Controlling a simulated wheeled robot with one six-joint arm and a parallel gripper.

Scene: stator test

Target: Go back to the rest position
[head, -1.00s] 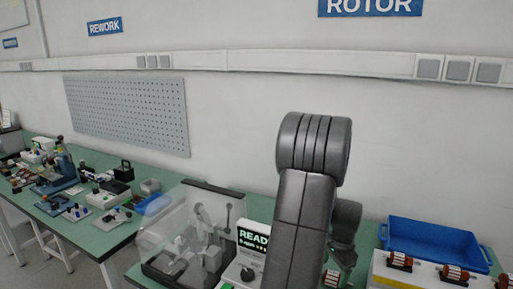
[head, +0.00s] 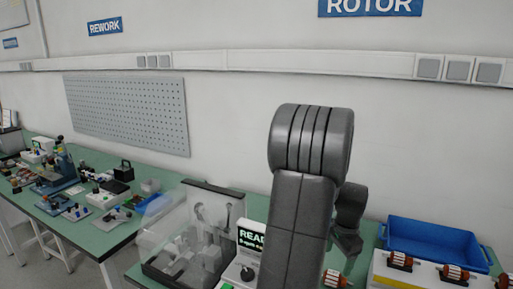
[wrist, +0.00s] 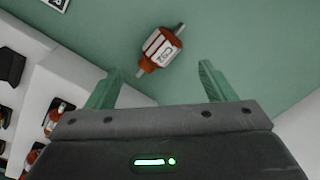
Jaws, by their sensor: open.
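My gripper (wrist: 160,88) is open and empty in the wrist view, its two green fingers spread apart. An orange and white rotor (wrist: 160,48) with a metal shaft lies on the green bench top (wrist: 235,30), beyond the fingertips and not between them. In the head view my dark arm stands raised in front of the bench and hides part of it. A rotor (head: 334,279) shows on the bench just right of my arm.
A clear-walled tester (head: 190,240) with a READY display (head: 250,238) stands left of my arm. A blue bin (head: 435,243) and a white rack (head: 425,272) holding rotors stand to the right.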

